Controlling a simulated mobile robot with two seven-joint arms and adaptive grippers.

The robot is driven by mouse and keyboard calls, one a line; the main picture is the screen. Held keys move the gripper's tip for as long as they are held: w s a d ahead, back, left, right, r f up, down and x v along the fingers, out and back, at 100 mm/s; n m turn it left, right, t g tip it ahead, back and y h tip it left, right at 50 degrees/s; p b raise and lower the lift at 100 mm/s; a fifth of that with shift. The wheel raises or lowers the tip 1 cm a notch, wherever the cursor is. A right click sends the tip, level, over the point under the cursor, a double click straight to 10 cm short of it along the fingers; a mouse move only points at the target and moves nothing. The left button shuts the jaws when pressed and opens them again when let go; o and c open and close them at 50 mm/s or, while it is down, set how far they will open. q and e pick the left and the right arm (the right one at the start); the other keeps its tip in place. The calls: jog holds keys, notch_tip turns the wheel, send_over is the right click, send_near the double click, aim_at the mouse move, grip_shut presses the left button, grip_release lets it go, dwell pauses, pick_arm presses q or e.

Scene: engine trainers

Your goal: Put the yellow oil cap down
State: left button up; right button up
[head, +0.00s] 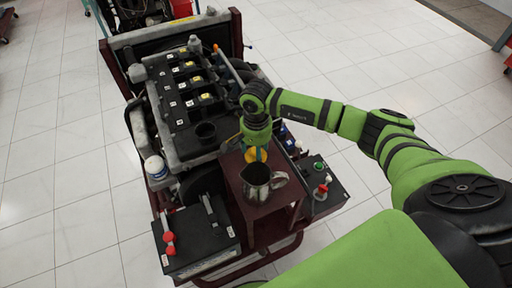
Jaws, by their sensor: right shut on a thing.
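My right gripper points down and is shut on the cap, over the small dark-red table (268,210) in front of the engine. I cannot tell whether the cap touches the table top. The gripper hides part of the cap. My left gripper is not in view.
A black battery (195,238) sits at the front left. A control box (322,185) is on the right.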

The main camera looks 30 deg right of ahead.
jog(key=o, duration=1.1)
jog(key=shift+c, duration=0.2)
jog(key=shift+r, duration=0.15)
notch_tip(320, 180, up, 12)
jog(key=b, duration=0.4)
